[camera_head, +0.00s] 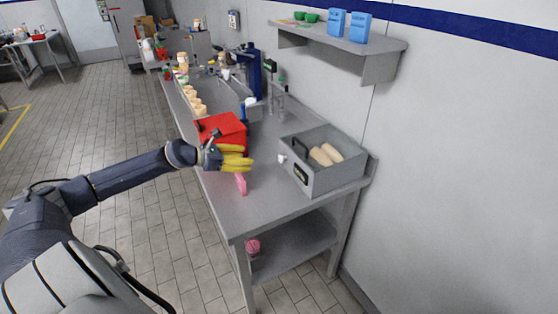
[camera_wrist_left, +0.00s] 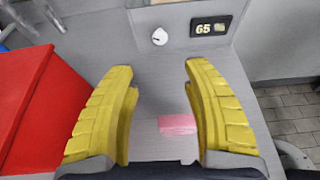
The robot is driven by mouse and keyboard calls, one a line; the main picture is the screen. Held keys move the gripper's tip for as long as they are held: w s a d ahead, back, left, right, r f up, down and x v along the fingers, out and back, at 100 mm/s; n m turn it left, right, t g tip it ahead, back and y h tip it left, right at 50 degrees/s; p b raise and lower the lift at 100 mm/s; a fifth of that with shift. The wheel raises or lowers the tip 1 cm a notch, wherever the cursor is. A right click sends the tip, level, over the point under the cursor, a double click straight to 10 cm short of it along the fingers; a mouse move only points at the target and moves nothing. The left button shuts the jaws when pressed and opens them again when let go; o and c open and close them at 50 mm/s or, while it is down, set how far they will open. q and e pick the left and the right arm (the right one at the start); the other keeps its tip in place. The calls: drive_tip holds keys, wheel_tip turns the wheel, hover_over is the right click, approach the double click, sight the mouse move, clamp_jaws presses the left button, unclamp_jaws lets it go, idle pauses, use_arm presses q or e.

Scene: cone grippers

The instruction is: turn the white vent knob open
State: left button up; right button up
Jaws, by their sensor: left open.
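The white vent knob (camera_wrist_left: 160,37) is on the front face of a grey metal box, left of a small black display (camera_wrist_left: 211,26) with yellow digits. In the head view the knob (camera_head: 282,159) is a small white spot at the box's left front corner. My left gripper (camera_wrist_left: 158,70) has two yellow ribbed fingers spread wide, with nothing between them. The knob lies beyond the fingertips, centred between them and apart from them. In the head view the left gripper (camera_head: 250,160) is over the table, left of the box. My right gripper is not in view.
The grey box (camera_head: 330,180) holds several tan loaf-like pieces (camera_head: 326,154). A red box (camera_head: 222,130) stands close beside my left gripper. A pink block (camera_head: 241,184) lies on the grey table (camera_head: 270,205) below the gripper. A wall shelf (camera_head: 345,42) hangs above.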

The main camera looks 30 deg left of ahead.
sight(279, 159)
use_arm(q)
drive_tip(key=x, duration=1.5)
drive_tip(key=shift+w, duration=0.2)
drive_tip(key=shift+c, duration=0.4)
drive_tip(key=shift+f, duration=0.1)
clamp_jaws()
